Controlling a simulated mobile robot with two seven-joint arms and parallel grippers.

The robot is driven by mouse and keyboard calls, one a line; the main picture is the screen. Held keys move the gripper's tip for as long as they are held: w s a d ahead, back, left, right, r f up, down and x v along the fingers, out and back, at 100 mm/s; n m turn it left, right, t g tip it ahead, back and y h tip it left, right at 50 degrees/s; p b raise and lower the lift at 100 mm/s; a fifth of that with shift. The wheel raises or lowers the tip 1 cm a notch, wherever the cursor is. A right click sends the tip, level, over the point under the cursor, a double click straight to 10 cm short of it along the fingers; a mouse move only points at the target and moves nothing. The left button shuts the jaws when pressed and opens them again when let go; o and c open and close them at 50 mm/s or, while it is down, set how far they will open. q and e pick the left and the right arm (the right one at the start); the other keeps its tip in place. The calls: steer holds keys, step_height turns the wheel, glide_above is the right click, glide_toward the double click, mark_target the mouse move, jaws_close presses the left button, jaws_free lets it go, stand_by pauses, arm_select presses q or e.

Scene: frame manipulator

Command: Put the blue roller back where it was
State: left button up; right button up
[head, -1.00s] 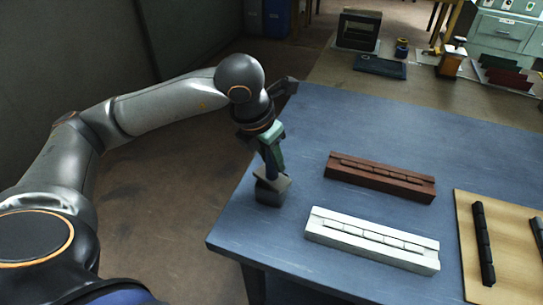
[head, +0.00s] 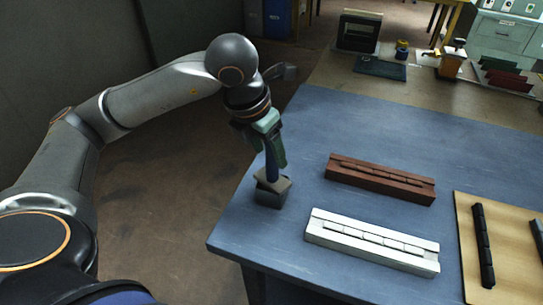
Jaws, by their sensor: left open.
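The blue roller (head: 271,168) stands roughly upright in a grey block-shaped holder (head: 271,194) near the left edge of the blue table. Its upper end is hidden by my left gripper. My left gripper (head: 274,155) points down at the roller's upper part with its jaws open. I cannot tell whether a finger still touches the roller. My right gripper is not in view.
A brown slotted bar (head: 380,180) and a white slotted bar (head: 372,241) lie right of the holder. A wooden board (head: 508,262) with black strips is at the right edge. The table (head: 400,125) is clear behind them.

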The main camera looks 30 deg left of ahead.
arm_select(q)
steer(key=v, duration=0.8)
steer(key=shift+r+p, duration=0.25)
steer(key=shift+p, duration=0.1)
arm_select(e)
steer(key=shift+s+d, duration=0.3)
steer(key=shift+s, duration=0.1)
arm_select(q)
steer(key=shift+s, duration=0.1)
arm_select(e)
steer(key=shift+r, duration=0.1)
